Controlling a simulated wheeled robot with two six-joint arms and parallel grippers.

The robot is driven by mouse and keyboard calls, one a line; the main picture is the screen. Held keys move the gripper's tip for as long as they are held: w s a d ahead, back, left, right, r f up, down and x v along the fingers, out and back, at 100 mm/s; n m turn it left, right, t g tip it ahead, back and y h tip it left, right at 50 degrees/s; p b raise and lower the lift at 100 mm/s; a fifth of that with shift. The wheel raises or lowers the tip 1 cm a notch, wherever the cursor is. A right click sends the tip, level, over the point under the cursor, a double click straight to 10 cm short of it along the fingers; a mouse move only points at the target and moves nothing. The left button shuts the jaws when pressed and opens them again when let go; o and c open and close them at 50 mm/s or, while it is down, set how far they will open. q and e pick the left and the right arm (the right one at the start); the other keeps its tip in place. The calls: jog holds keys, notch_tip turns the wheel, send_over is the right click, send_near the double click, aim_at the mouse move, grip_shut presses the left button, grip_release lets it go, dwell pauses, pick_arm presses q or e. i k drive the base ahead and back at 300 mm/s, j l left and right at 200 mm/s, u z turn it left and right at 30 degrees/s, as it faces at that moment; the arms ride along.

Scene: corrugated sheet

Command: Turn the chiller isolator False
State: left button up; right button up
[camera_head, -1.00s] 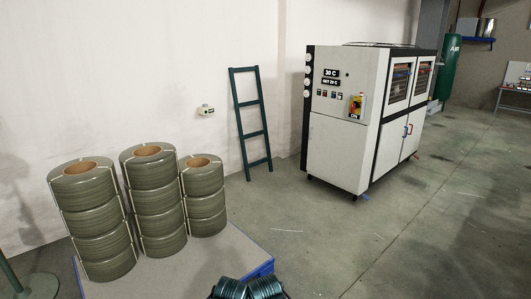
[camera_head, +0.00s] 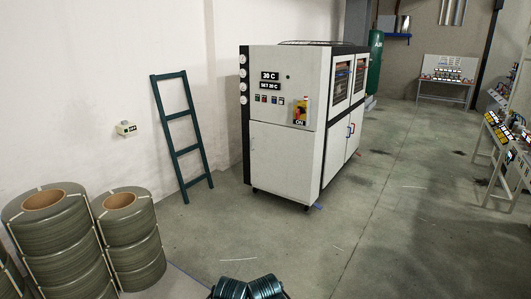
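A display above reads 30 C and SET 20 C. Dark teal parts of my own arms show at the bottom centre, well short of the chiller. My grippers cannot be made out in this view.
Stacks of strapped coils (camera_head: 127,238) stand at the lower left. A green ladder (camera_head: 181,136) leans on the wall left of the chiller. Control desks (camera_head: 512,150) stand at the right. The floor (camera_head: 330,245) before the chiller is clear.

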aim_at(300, 111)
jog(key=i+l+z, duration=0.15)
jog(key=i+z, duration=0.2)
jog(key=i, duration=0.25)
jog(key=i+z, duration=0.35)
jog(key=i, duration=0.25)
jog(key=i+j+z, duration=0.2)
jog(key=i+z, duration=0.15)
jog(key=i, duration=0.3)
jog(key=i+u, duration=0.15)
jog(key=i, duration=0.35)
jog(key=i+u, duration=0.2)
jog(key=i, duration=0.3)
jog(key=i+l+u, duration=0.15)
jog(key=i, duration=0.35)
jog(key=i+j, duration=0.15)
jog(key=i, duration=0.35)
jog(key=i+j, duration=0.1)
jog(key=i, duration=0.4)
